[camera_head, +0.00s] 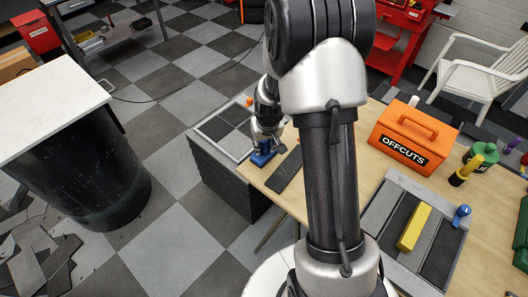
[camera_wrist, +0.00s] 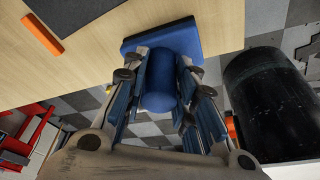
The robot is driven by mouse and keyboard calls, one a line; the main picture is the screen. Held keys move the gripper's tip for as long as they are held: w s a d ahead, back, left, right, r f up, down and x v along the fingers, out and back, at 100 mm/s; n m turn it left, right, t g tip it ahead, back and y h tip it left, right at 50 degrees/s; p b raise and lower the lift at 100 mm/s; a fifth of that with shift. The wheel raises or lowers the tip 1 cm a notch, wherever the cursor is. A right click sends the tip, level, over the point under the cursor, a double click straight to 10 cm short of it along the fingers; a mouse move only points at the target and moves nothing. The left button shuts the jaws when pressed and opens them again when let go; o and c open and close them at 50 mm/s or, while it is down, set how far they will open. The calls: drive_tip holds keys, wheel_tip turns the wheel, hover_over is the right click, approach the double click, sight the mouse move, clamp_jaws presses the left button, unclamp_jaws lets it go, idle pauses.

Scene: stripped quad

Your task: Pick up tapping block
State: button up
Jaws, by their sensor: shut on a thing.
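A blue block with a flat plate and a rounded grip (camera_wrist: 160,34) is at the top centre of the wrist view; I take it for the tapping block. In the head view the blue block (camera_head: 262,157) is at the table's left corner, below my gripper (camera_head: 267,136). In the wrist view my gripper (camera_wrist: 161,75) has its fingers on both sides of the rounded grip and is shut on it. I cannot tell whether the plate touches the table.
The wooden table (camera_head: 258,182) bears a dark plank (camera_head: 288,169), an orange OFFCUTS box (camera_head: 413,137), a yellow bar (camera_head: 413,227) and a small blue-topped item (camera_head: 461,214). A stack of tiles (camera_head: 232,180) stands at the table's left. A black bin (camera_head: 85,175) is farther left.

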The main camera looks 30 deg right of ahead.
clamp_jaws()
drive_tip(key=shift+r, duration=0.2)
wheel_tip(320, 180, up, 20)
drive_tip(key=p, duration=0.4)
drive_tip(key=shift+f+p, duration=0.15)
drive_tip(key=shift+p, duration=0.2)
